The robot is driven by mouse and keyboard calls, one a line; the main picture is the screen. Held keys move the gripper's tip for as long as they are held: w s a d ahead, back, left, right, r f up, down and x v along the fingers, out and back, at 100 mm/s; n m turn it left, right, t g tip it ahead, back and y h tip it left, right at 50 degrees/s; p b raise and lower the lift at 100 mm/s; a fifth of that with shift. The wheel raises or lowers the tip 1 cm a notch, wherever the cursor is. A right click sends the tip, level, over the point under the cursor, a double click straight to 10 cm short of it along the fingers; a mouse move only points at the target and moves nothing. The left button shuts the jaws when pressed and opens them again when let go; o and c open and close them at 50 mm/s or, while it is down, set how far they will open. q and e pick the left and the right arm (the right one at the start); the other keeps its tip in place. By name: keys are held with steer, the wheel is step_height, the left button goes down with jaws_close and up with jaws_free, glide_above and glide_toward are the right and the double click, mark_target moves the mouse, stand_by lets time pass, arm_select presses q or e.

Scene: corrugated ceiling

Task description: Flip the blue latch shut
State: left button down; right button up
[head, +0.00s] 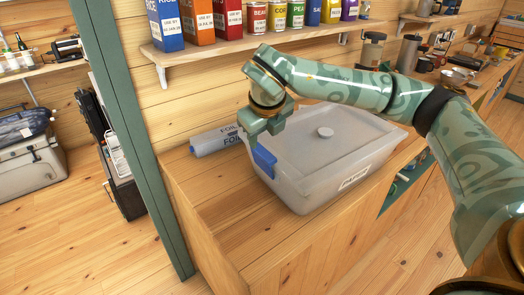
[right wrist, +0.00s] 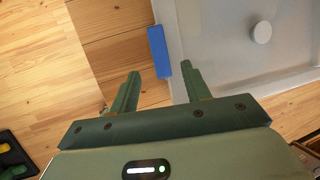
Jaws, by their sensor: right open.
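The blue latch (head: 264,161) is on the left end of a translucent grey lidded box (head: 318,180) on the wooden counter. In the right wrist view the latch (right wrist: 159,52) lies along the edge of the box's lid (right wrist: 225,40). My right gripper (head: 262,128) is just above the latch in the head view. My left gripper is not in view.
A foil box (head: 216,139) lies behind the latch end of the box. A shelf (head: 225,37) with boxes and cans runs above the counter. A green post (head: 130,130) stands to the left. The counter's front left part (head: 225,215) is bare.

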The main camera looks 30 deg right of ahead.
mark_target(263, 151)
steer(key=b+x, duration=0.1)
steer(key=x, duration=0.5)
steer(key=shift+f, duration=0.35)
steer(key=shift+w+d+f, duration=0.15)
steer(key=shift+w+f, duration=0.1)
steer(key=shift+f, duration=0.2)
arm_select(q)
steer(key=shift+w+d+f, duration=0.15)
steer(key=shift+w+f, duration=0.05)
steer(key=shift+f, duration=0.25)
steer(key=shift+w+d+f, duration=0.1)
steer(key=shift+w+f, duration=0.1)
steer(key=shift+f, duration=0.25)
